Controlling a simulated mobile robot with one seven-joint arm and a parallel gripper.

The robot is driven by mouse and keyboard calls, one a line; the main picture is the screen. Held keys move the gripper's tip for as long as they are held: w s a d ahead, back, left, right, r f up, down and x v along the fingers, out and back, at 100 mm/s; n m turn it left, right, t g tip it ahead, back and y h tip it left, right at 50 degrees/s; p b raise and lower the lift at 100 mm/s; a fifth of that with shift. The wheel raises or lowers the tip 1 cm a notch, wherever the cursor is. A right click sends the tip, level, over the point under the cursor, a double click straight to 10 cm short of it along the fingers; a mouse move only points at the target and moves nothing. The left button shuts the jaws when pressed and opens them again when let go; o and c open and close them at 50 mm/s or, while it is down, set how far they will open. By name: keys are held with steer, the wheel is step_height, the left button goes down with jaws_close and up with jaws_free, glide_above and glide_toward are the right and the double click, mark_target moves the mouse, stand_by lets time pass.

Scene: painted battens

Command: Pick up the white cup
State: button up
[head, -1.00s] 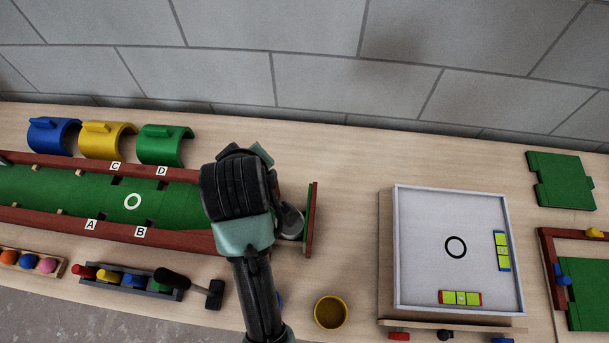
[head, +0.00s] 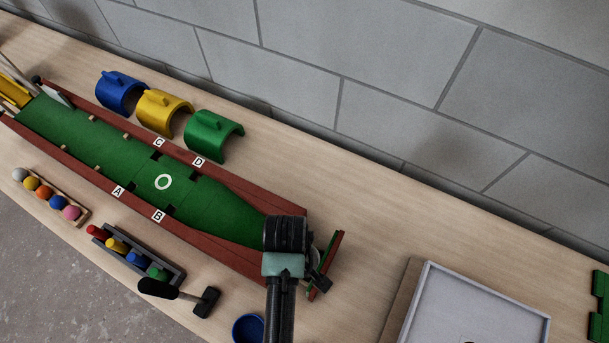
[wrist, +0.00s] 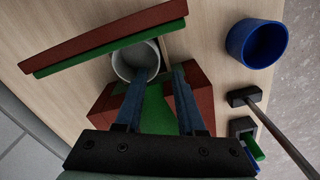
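The white cup (wrist: 136,61) shows in the wrist view with its open mouth toward the camera, just ahead of the fingertips and nearer the left finger. It stands beside the red and green end board (wrist: 105,40). My gripper (wrist: 158,74) is open, its two dark blue fingers apart with nothing clearly between them. The left fingertip overlaps the cup's lower rim in the picture; I cannot tell whether they touch. In the head view my wrist is over the right end of the green lane (head: 220,205), and a grey sliver of the cup (head: 315,258) shows beside it.
A blue cup (head: 248,329) stands at the table's front edge, near a black mallet (head: 204,301) and a rack of coloured pegs (head: 128,252). Red rails flank the lane. Three coloured arches (head: 165,112) stand behind it. A grey tray (head: 470,310) is at right; table between is clear.

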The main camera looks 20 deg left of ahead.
steer(key=f, duration=0.5)
steer(key=shift+w+f+b, duration=0.1)
steer(key=shift+w+b, duration=0.1)
steer(key=shift+b, duration=0.1)
jaws_close()
stand_by(1.1)
